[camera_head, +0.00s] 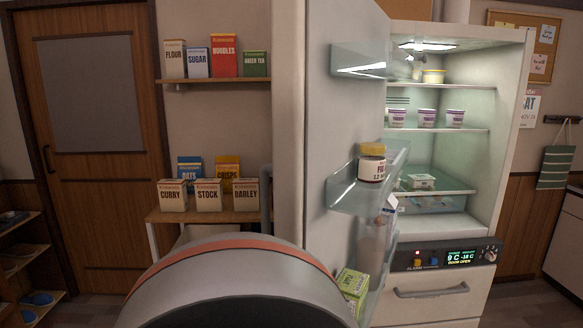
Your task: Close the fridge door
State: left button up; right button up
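The fridge (513,100) stands at the right with its lit interior showing. Its door (345,112) is open wide on the left side and swung out towards me, so I see its inner face with clear shelves. A jar (372,163) stands on the middle door shelf, and a green carton (352,284) is lower down on the door. The fridge display (466,257) reads "DOOR OPEN". Neither of my grippers shows. A large rounded grey part with an orange band, likely mine, fills the lower middle and hides the door's lower left part.
Wall shelves (215,83) with food boxes are left of the fridge door. A drawer (430,295) is below the display and looks shut. A wooden room door (85,220) and a shoe rack (25,243) are at the left. Some floor shows at the lower right.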

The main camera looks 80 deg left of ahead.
aim_at(330, 75)
jog(key=j+u, duration=0.1)
jog(key=u, duration=0.3)
jog(key=j+u, duration=0.1)
jog(key=u, duration=0.3)
jog(key=j+u, duration=0.15)
jog(key=u, duration=0.25)
jog(key=i+j, duration=0.1)
jog(key=j, duration=1.05)
jog(key=i+j, duration=0.15)
jog(key=j, duration=0.45)
jog(key=k, duration=0.3)
